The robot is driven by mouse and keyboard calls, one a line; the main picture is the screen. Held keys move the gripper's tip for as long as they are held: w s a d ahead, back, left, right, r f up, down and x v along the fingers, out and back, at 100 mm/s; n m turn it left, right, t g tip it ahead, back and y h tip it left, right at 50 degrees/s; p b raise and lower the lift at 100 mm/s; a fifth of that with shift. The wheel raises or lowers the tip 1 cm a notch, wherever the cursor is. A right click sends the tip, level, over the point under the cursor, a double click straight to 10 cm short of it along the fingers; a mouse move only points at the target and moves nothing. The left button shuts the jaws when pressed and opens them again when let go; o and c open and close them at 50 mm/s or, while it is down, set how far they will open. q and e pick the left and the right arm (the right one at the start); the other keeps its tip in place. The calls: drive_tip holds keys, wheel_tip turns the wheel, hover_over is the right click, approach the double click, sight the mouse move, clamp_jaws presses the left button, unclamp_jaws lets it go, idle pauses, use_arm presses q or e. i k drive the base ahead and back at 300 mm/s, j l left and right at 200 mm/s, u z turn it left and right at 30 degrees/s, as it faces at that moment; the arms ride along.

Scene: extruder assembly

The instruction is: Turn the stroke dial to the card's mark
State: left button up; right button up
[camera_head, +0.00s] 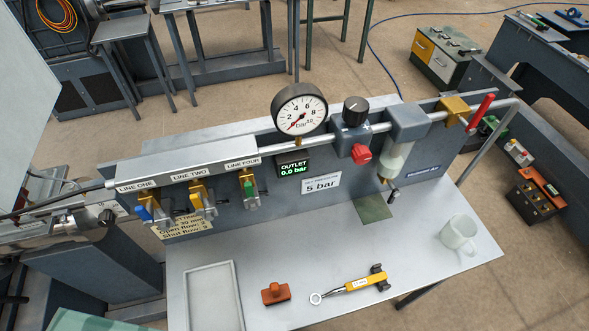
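A cream card (190,224) is fixed low on the left of the panel, partly hidden by valves. Its readable lines look like "30 mm", "Open flow: 2" and "Shut flow: 3", though the digits are small. I cannot clearly make out a stroke dial. A small black knob (107,216) sits at the end of a silvery cylinder assembly (62,230) at the left edge; I cannot tell whether it is the dial, and no scale is readable. Neither of my grippers is in view.
The panel (285,205) carries a gauge (300,108) near zero, a black regulator knob (355,110), a display (293,169) reading 0.0 bar and a "5 bar" card (321,185). On the bench are a tray (238,275), orange block (275,293), yellow-handled tool (358,284) and mug (459,232).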

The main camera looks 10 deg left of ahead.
sight(107, 218)
drive_tip(key=j+u, duration=0.15)
drive_tip(key=u, duration=1.6)
drive_tip(key=k+j+z, duration=0.1)
drive_tip(key=k+z, duration=0.4)
